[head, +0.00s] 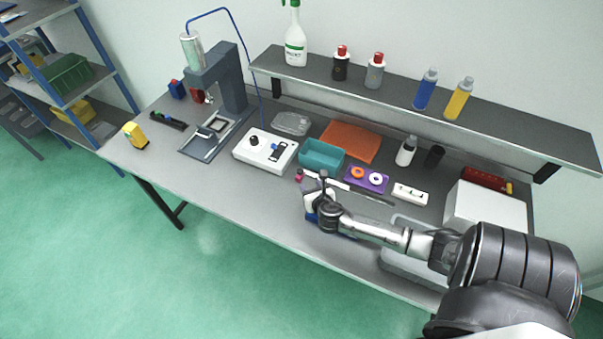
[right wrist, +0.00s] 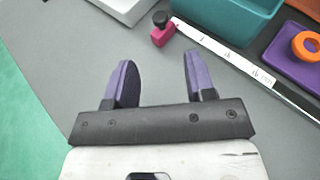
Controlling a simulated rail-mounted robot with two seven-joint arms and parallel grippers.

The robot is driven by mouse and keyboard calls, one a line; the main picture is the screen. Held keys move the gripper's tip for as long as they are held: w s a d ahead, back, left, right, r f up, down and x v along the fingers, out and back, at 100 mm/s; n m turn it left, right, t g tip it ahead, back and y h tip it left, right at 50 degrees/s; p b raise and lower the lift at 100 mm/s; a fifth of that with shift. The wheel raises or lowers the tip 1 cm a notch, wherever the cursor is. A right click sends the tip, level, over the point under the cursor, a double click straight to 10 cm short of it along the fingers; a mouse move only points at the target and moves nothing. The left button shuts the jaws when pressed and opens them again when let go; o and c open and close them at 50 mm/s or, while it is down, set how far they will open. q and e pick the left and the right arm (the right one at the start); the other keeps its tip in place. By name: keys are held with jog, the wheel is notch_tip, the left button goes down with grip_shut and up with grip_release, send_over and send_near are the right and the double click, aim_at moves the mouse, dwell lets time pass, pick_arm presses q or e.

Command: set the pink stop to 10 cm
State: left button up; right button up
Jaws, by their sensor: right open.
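The pink stop (right wrist: 162,35), with a black knob on top, sits at the left end of a white ruler (right wrist: 222,47) with black marks. In the head view the pink stop (head: 299,175) shows small, just beyond my right gripper. My right gripper (right wrist: 157,62) is open and empty; its two purple fingers point towards the stop, with bare table between them and the stop. In the head view my right gripper (head: 309,200) is partly hidden by its own wrist. The ruler's numbers are too small to read. My left gripper is not in view.
A teal bin (head: 321,156) stands behind the ruler. A purple tray (head: 352,183) with orange and white rings lies behind the ruler's right part. A white control box (head: 265,150) stands to the left. The table's front edge is close to my right gripper.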

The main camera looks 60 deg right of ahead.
aim_at(300, 171)
jog(key=b+x, duration=0.1)
jog(key=x, duration=0.8)
jog(key=shift+w+d+f, duration=0.15)
jog(key=shift+w+f, duration=0.05)
jog(key=shift+w, duration=0.1)
jog(key=shift+w+d+f+b, duration=0.2)
jog(key=shift+w+d+b, duration=0.15)
jog(key=shift+w, duration=0.05)
jog(key=shift+c, duration=0.2)
grip_shut()
